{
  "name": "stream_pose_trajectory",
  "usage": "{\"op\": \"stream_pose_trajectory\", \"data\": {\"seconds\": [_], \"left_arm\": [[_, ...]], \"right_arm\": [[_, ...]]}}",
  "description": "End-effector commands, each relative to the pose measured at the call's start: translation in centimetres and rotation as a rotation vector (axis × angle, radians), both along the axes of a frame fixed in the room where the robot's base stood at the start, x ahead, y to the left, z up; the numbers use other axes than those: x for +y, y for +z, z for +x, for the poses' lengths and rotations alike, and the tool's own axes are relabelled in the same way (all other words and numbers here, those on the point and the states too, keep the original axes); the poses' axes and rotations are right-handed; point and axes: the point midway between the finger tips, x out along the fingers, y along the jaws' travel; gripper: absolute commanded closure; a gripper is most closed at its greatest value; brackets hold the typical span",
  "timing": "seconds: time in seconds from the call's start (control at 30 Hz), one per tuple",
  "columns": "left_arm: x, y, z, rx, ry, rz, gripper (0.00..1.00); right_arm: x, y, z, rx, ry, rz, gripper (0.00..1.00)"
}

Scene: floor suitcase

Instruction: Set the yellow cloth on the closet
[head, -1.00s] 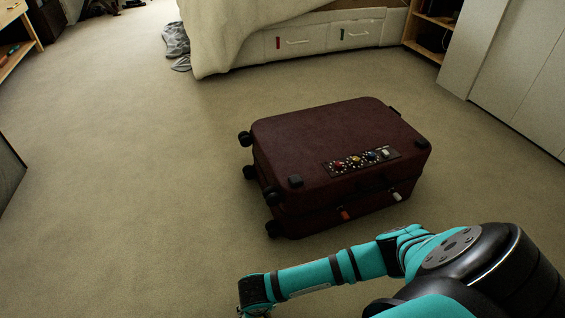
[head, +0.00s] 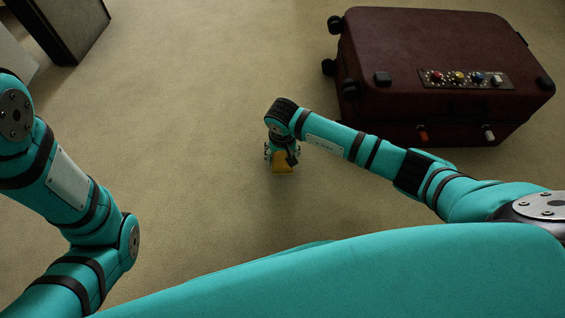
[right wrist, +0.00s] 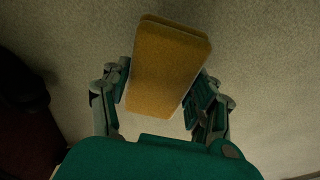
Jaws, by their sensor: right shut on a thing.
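The yellow cloth (head: 283,168) shows as a small mustard patch below my right gripper (head: 282,155) in the head view. In the right wrist view the cloth (right wrist: 168,62) is a folded, layered rectangle between the two fingers of my right gripper (right wrist: 163,92). The fingers are shut on its sides. I cannot tell whether the cloth touches the carpet. My left arm comes in at the left of the head view, but its gripper is out of the picture. No closet is clearly seen now.
A dark red suitcase (head: 430,60) lies on the carpet at the upper right, with a strip of coloured knobs on top. A dark panel-like piece of furniture (head: 75,30) stands at the upper left. The carpet (head: 200,90) between them is clear.

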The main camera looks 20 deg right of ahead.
Motion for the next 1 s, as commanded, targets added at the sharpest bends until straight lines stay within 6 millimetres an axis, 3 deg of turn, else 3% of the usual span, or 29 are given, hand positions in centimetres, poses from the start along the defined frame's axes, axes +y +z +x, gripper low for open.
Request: {"op": "stream_pose_trajectory", "data": {"seconds": [0.27,0.67,0.7,0.87,1.0], "left_arm": [[0.0,-3.5,-0.1,-0.002,0.000,0.000,0.60],[0.0,-3.6,0.0,0.000,0.000,0.001,0.60],[0.0,-3.6,0.0,0.000,-0.001,0.001,0.60],[0.0,-3.5,0.0,0.000,0.000,0.001,0.60],[0.0,-3.5,0.0,0.001,0.001,0.001,0.60]], "right_arm": [[0.1,-3.6,-0.1,0.003,0.000,0.002,0.65],[0.0,-3.7,-0.1,0.000,0.001,-0.001,0.65],[0.0,-3.7,-0.1,0.000,0.001,-0.001,0.38],[0.0,-3.6,-0.1,0.001,0.000,-0.001,0.17],[0.0,-3.6,-0.1,0.001,0.000,0.000,0.16]]}}
